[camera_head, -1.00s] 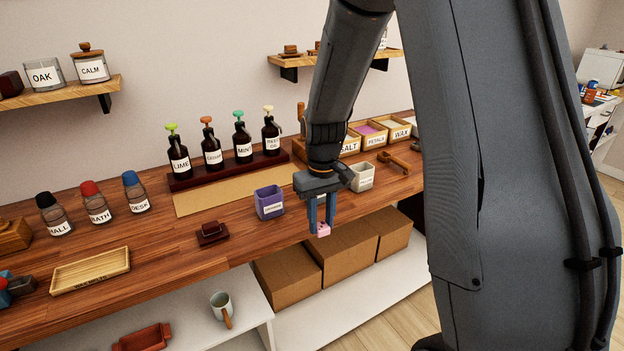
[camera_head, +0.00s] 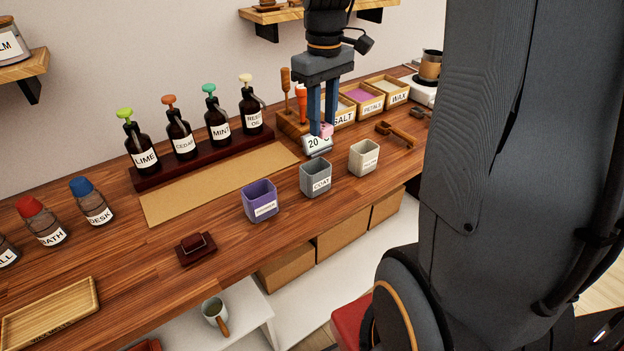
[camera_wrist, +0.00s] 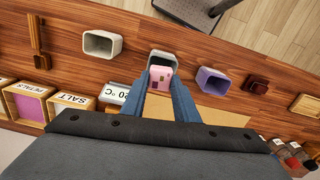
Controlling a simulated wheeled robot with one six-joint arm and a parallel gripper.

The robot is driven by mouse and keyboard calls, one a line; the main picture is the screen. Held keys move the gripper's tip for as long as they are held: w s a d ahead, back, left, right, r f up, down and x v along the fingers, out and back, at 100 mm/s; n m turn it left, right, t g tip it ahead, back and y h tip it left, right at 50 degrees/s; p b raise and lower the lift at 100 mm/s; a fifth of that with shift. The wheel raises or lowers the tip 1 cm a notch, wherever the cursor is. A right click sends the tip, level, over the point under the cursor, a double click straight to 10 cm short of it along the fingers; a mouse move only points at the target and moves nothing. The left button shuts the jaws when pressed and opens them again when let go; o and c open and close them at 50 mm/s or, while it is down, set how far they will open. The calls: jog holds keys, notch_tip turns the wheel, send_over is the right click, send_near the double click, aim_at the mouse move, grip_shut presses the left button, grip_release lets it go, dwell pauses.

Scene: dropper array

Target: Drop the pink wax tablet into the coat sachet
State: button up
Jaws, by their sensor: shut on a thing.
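The pink wax tablet (camera_head: 326,130) is held between the fingertips of my gripper (camera_head: 322,128), above the bench. It also shows in the wrist view (camera_wrist: 160,77), between the blue fingers. The coat sachet (camera_head: 316,179) is a grey open-topped cup labelled COAT, standing upright on the bench. In the head view the tablet appears above and slightly behind it. In the wrist view the tablet overlaps the cup's opening, and the far rim (camera_wrist: 161,54) shows just beyond the tablet. The tablet hides part of the cup there.
A purple labelled cup (camera_head: 260,201) stands left of the coat sachet and a cream cup (camera_head: 363,158) right of it. A small sign reading 20 (camera_head: 317,145) stands behind. Pump bottles (camera_head: 180,139) stand on a rack. A dark red block (camera_head: 195,248) lies front left.

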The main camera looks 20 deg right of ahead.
aim_at(322, 137)
jog(key=shift+f+b, duration=2.3)
jog(key=shift+f, duration=0.2)
jog(key=o, duration=1.1)
jog(key=shift+r, duration=0.1)
notch_tip(322, 137, up, 8)
jog(key=shift+f+b, duration=0.1)
jog(key=shift+b, duration=0.45)
